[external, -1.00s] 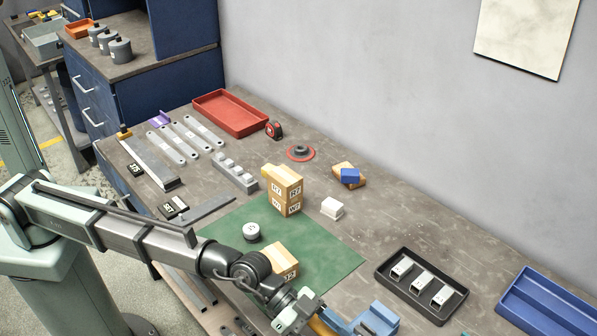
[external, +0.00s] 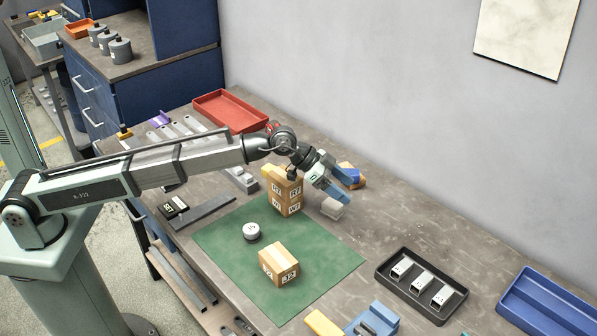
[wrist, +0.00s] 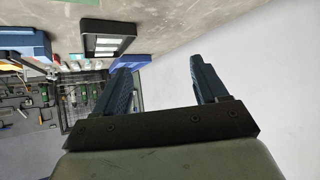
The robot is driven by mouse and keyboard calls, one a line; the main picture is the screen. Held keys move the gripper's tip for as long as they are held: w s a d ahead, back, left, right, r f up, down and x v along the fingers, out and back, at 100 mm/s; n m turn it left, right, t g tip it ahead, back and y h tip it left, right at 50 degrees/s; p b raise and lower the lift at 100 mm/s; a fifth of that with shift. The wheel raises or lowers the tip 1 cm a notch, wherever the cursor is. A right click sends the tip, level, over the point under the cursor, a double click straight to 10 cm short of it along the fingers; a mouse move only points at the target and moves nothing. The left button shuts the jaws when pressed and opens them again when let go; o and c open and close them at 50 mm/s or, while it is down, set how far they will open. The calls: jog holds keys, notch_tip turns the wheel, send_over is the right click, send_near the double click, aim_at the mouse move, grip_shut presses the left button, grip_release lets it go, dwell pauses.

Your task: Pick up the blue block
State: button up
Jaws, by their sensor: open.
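The blue block (external: 354,173) lies on top of a wooden, tan block (external: 361,182) at the back of the bench. My gripper (external: 343,186) is in front of it in the external view and hides part of it. The gripper's blue fingers are apart with nothing between them.
Stacked cardboard boxes (external: 286,196) stand left of my gripper; a white block (external: 332,209) lies just below it. A green mat (external: 325,262) carries another box (external: 279,264) and a round grey piece (external: 251,231). A black tray (external: 398,291) and blue tray (external: 550,306) lie right.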

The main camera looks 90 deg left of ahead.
jog(key=n+g+y, duration=0.1)
jog(key=n+y, duration=0.1)
send_near(350, 171)
jog(key=x, duration=0.4)
jog(key=shift+w+a, duration=0.1)
jog(key=shift+w, duration=0.1)
jog(key=shift+x, duration=3)
jog(key=shift+s+d+f, duration=0.1)
jog(key=shift+s+d, duration=0.05)
jog(key=shift+d, duration=0.05)
jog(key=shift+c, duration=0.2)
